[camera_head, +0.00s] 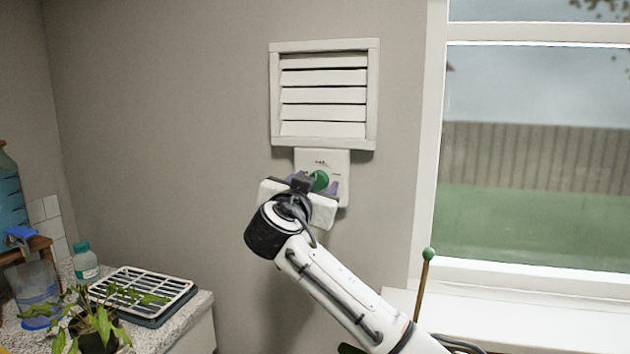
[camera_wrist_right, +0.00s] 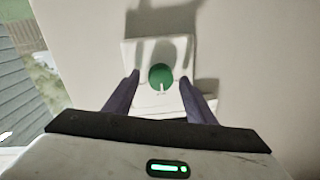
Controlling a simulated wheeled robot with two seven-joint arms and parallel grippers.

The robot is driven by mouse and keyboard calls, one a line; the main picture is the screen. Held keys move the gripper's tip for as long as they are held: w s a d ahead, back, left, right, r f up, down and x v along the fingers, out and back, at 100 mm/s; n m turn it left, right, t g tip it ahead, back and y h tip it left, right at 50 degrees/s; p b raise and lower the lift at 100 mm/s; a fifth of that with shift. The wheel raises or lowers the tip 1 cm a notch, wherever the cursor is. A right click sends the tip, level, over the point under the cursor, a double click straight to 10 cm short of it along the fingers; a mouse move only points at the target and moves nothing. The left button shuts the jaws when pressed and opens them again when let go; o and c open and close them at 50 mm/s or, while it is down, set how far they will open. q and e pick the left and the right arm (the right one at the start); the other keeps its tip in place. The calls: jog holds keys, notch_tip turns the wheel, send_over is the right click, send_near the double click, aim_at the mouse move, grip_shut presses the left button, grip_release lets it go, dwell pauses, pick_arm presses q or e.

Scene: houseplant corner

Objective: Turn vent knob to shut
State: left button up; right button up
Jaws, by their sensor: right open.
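The vent knob (camera_head: 319,181) is a green round knob on a white plate (camera_head: 340,163) on the wall. Small marks on the plate are too small to read. The white louvred vent (camera_head: 324,95) is right above it, with dark gaps between its slats. My right gripper (camera_head: 316,184) is at the plate, its purple fingers open on either side of the knob. In the right wrist view the knob (camera_wrist_right: 161,76) shows between the two fingers (camera_wrist_right: 161,92), with a pale pointer line at its edge; the fingers appear apart from it. My left gripper is not in view.
A window with a white frame (camera_head: 432,140) and sill is on the right. A green-tipped stick (camera_head: 428,254) stands before the sill. At lower left, a counter holds a drying rack (camera_head: 145,291), a potted plant (camera_head: 98,325), a jug (camera_head: 36,289) and a small bottle (camera_head: 85,262).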

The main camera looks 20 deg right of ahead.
jog(key=shift+w+d, duration=0.1)
jog(key=shift+w, duration=0.1)
jog(key=c, duration=1)
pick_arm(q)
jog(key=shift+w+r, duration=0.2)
pick_arm(e)
jog(key=shift+c, duration=0.2)
jog(key=shift+n, duration=0.3)
jog(key=n+p, duration=0.1)
jog(key=n, duration=0.1)
jog(key=shift+n, duration=0.4)
jog(key=n+p, duration=0.2)
jog(key=n, duration=0.3)
jog(key=shift+p, duration=0.3)
jog(key=n, duration=0.2)
jog(key=shift+n+g+p, duration=0.3)
jog(key=shift+g, duration=0.1)
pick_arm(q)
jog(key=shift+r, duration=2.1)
pick_arm(e)
jog(key=shift+n, duration=1.2)
jog(key=shift+f, duration=0.1)
